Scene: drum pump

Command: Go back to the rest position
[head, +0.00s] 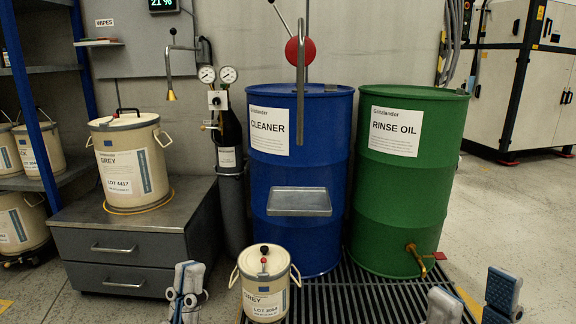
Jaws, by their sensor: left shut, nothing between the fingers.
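My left gripper (188,282) is low in the head view, left of the small cream pail, with its fingers together and nothing seen between them. My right gripper (472,296) is at the lower right, its two fingers wide apart with nothing seen between them. It is in front of the green drum and its brass tap. The lower parts of both grippers are cut off by the bottom edge of the picture.
The cream pail (266,290) stands before the blue CLEANER drum (300,232), beside the green RINSE OIL drum (402,212) on a dark grating. A brass tap (418,262) juts from the green drum. A grey drawer cabinet (125,245) holds a larger pail (130,165). Floor is clear at far right.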

